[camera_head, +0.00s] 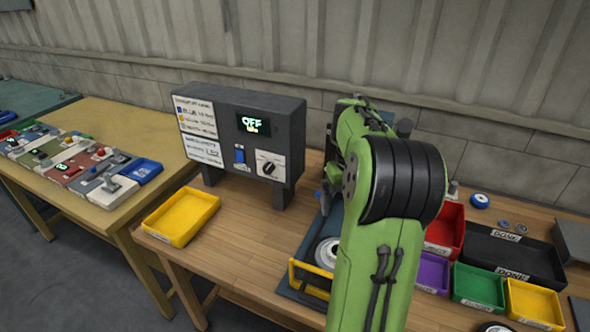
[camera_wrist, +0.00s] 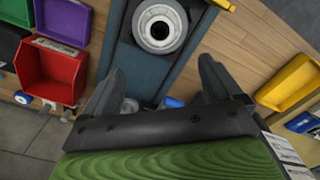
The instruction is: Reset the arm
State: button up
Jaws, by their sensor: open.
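My green arm (camera_head: 375,220) reaches over the wooden workbench (camera_head: 240,238) in the head view and hides most of my gripper there. In the wrist view my gripper (camera_wrist: 160,85) is open, with its two dark fingers spread apart and nothing between them. A dark blue-grey chassis plate (camera_wrist: 135,62) lies beyond the fingers, with a round grey-white wheel-like part (camera_wrist: 160,25) on it. Small blue and grey parts show low between the fingers, too small to name.
A control box (camera_head: 245,140) reading OFF stands at the back of the bench. A yellow tray (camera_head: 182,215) sits at the left. Red (camera_head: 447,228), purple (camera_head: 431,270), green (camera_head: 478,285) and black (camera_head: 510,250) bins crowd the right. Bare wood shows between the yellow tray and chassis.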

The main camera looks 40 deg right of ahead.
jog(key=w+a+r+n+t+h, duration=0.1)
jog(key=a+r+n+h, duration=0.35)
jog(key=a, duration=1.05)
jog(key=s+a+n+t+y, duration=0.1)
jog(key=s+a+t+y, duration=0.1)
jog(key=s+a, duration=0.3)
jog(key=s+a+n+t+y, duration=0.1)
jog(key=s+a, duration=0.4)
jog(key=a, duration=0.6)
jog(key=shift+t+y, duration=0.75)
jog(key=shift+t, duration=0.05)
jog(key=shift+d+f, duration=0.1)
jog(key=shift+d, duration=0.05)
